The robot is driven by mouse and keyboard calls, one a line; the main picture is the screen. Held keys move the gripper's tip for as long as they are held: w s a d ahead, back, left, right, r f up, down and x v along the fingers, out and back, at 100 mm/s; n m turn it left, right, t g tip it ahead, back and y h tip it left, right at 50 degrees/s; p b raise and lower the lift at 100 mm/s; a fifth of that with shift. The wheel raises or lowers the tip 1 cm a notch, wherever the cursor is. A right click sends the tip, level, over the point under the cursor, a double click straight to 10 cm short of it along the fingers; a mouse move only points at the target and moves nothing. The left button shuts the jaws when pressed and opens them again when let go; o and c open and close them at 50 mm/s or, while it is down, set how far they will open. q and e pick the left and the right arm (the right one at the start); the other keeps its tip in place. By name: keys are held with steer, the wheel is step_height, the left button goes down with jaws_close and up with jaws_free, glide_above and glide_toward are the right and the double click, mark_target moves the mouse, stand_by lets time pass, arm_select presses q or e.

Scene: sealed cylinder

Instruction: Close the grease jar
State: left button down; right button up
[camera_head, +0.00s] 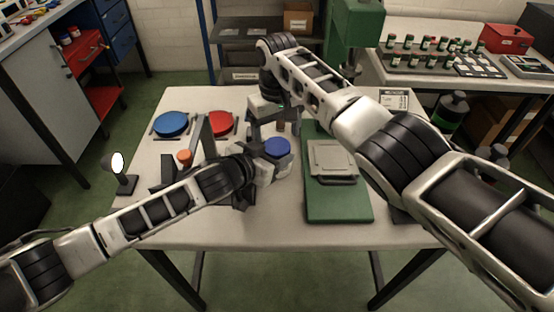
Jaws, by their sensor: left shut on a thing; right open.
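A jar with a round blue top (277,148) is at the middle of the table. I cannot tell whether the blue is a lid or its contents. My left gripper (272,167) is shut on the jar from the left, and its fingers hide much of the jar's side. My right gripper (271,126) is open just behind the jar, pointing down, and looks empty. A blue disc (171,124) and a red disc (221,123), which look like lids, lie at the left rear of the table.
A green board (338,205) with a grey plate (333,160) lies right of the jar, below a green machine (356,35). A small round mirror or lamp (118,163) stands at the left edge. The front table strip (250,230) is clear.

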steer(key=shift+r, duration=1)
steer(key=shift+c, duration=0.9)
step_height(320, 180, up, 4)
steer(key=n, duration=0.3)
steer(key=shift+f, duration=0.25)
steer(key=shift+f, duration=4.05)
steer(key=c, duration=0.8)
